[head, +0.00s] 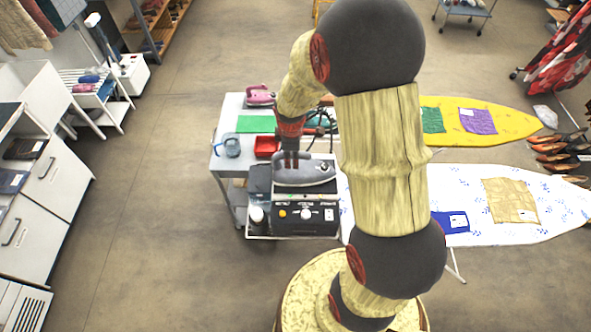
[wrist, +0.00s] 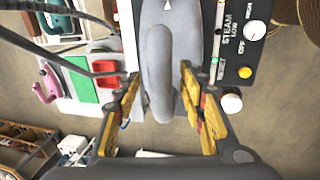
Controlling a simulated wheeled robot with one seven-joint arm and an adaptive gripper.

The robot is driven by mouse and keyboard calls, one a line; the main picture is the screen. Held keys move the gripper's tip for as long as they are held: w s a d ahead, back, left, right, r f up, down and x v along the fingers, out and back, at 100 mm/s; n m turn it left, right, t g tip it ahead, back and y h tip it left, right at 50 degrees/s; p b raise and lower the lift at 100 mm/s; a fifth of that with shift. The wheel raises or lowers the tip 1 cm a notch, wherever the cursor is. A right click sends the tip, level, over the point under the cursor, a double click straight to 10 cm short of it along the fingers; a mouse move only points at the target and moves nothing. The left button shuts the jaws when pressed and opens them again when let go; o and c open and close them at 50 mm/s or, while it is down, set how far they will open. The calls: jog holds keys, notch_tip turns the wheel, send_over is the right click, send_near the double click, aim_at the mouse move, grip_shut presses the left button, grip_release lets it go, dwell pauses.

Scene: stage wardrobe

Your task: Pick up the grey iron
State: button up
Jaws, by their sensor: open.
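The grey iron (head: 305,171) rests on top of a black steam station (head: 292,222) on the table's near side. My gripper (head: 291,160) is open, just above the iron in the head view. In the wrist view the iron's grey handle (wrist: 158,65) lies between the two yellow-padded fingers of my gripper (wrist: 160,105). The fingers are apart, with a gap on each side of the handle. My arm hides part of the table behind the iron.
A pink iron (head: 260,96), a green cloth (head: 256,124), a red tray (head: 267,146) and a clear blue-grey jug (head: 232,146) share the table. A white patterned ironing board (head: 555,196) and a yellow one (head: 515,124) extend right.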

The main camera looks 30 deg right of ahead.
jog(key=c, duration=0.3)
grip_shut()
jog(key=shift+r, duration=0.1)
dwell(0.4)
